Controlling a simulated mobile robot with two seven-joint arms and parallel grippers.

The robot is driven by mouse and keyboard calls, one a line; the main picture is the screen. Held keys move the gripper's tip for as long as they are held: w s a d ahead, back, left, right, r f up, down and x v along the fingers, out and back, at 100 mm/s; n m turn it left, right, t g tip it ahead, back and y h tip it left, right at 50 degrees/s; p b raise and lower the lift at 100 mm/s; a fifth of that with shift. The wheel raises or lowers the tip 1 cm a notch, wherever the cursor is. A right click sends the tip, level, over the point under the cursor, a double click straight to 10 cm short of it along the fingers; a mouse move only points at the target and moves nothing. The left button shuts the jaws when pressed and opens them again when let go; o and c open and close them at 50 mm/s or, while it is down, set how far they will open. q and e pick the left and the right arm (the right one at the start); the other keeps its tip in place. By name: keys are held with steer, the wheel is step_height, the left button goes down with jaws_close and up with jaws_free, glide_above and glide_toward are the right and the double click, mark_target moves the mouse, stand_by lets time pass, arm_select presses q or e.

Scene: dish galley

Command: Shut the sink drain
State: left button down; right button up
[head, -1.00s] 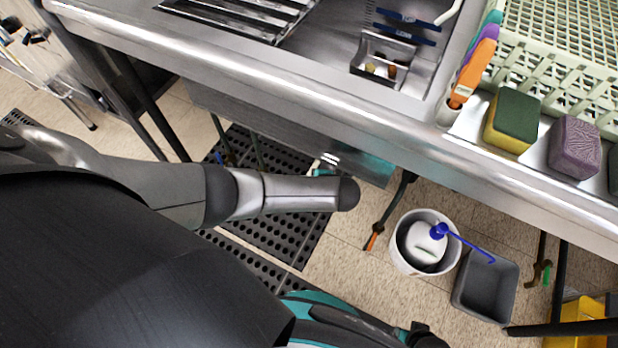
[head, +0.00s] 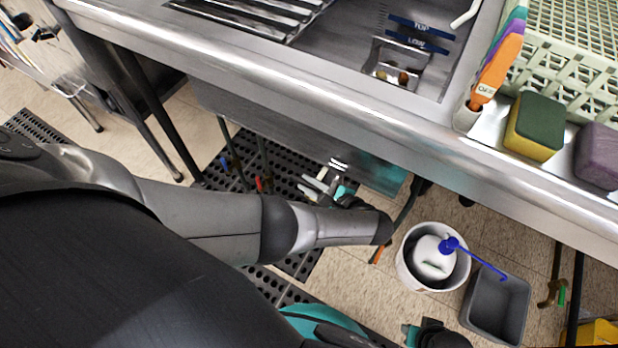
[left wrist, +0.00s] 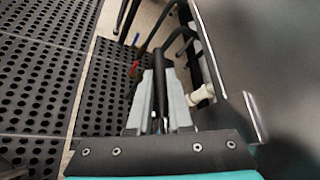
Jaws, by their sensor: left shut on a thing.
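The steel sink (head: 330,50) shows in part at the top of the head view. Its drain opening is not visible. My left gripper (head: 318,186) is low under the sink's front edge, in front of a dark perforated floor mat. In the left wrist view its two pale fingers (left wrist: 159,100) are closed around a thin dark rod (left wrist: 158,88). The rod looks like a drain lever, but its far end is hidden. A pale fitting (left wrist: 203,95) is just right of the fingers. My right gripper's fingers are not visible.
A white bucket (head: 402,268) with a jug inside and a grey bin (head: 517,300) stand on the floor at the right. Dark pipes or legs with coloured ends hang under the sink. A green-yellow sponge (head: 535,125) and a pale rack (head: 575,60) are on the counter.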

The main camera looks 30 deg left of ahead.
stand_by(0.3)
arm_select(q)
steer(key=c, duration=0.8)
jaws_free()
steer(key=shift+c, duration=0.2)
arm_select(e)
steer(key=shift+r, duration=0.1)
